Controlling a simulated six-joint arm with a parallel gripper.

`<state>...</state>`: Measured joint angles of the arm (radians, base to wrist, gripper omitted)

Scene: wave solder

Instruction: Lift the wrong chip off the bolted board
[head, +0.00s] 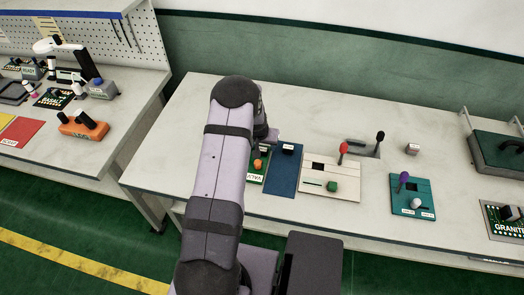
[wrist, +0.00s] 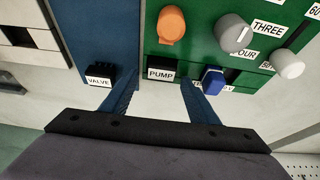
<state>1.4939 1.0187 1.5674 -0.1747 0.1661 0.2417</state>
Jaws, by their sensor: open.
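The green board (wrist: 195,55) fills the upper middle and right of the wrist view; it also shows in the head view (head: 262,173), partly behind my arm, with a tag reading "VALV…" on its front edge. A black chip labelled PUMP (wrist: 161,72) sits at the board's edge in the wrist view. My gripper (wrist: 158,92) is open, its two blue fingers on either side of the PUMP chip with gaps; I cannot tell its exact height. A black chip labelled VALVE (wrist: 99,78) lies on the blue mat (wrist: 95,30) beside the board; it shows in the head view (head: 288,149).
The board carries an orange knob (wrist: 171,25), grey knobs (wrist: 233,33) and a blue part (wrist: 213,80) close to my right finger. In the head view, a cream panel (head: 330,178) and a teal box (head: 412,197) stand to the right. Bare table lies between them.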

